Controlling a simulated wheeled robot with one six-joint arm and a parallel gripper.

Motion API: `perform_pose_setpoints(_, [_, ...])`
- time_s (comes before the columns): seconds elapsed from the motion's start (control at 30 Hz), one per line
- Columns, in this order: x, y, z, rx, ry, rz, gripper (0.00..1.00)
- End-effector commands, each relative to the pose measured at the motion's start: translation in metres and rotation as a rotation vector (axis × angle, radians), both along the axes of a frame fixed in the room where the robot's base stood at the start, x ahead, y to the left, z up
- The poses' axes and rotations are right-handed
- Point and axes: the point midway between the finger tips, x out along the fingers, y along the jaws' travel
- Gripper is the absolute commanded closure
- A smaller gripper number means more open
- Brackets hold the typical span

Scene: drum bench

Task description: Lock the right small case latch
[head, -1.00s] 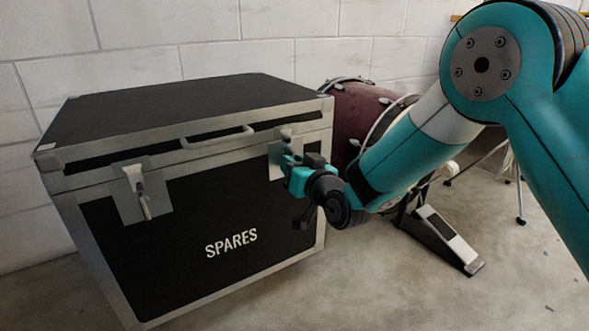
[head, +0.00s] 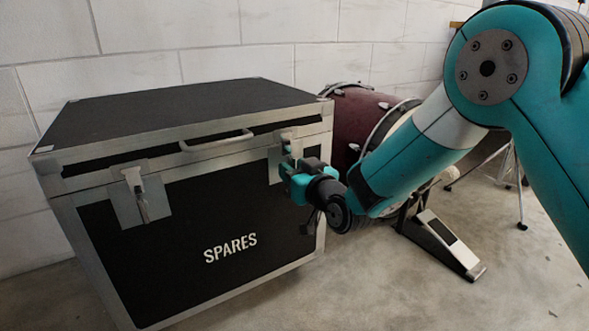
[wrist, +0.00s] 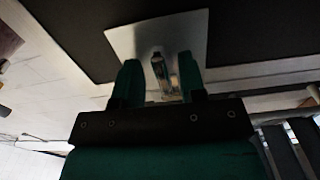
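The black case (head: 130,260) marked SPARES has silver edges and a shut lid. Its right latch is a silver plate (head: 274,165) with a catch (head: 287,137) at the lid seam; my gripper hides much of it in the head view. My gripper (head: 287,172) is at this latch. In the wrist view, the two teal fingers of my gripper (wrist: 158,62) stand apart, one on each side of the silver latch lever (wrist: 158,68). I cannot tell whether they touch it. The left latch (head: 138,193) has its lever hanging down.
A dark red drum (head: 352,118) stands behind my arm, right of the case. A pedal (head: 445,243) lies on the floor in front of it, and a stand leg (head: 519,190) is farther right. A handle (head: 218,141) sits on the case front between the latches. Floor in front is clear.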

Motion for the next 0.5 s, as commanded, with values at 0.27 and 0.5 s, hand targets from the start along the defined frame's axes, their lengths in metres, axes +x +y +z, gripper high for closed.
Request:
perform_pose_setpoints(0.27, [-0.001, 0.001, 0.002, 0.003, -0.003, 0.003, 0.62])
perform_pose_setpoints(0.5, [-0.023, -0.015, 0.004, 0.004, -0.001, 0.001, 0.62])
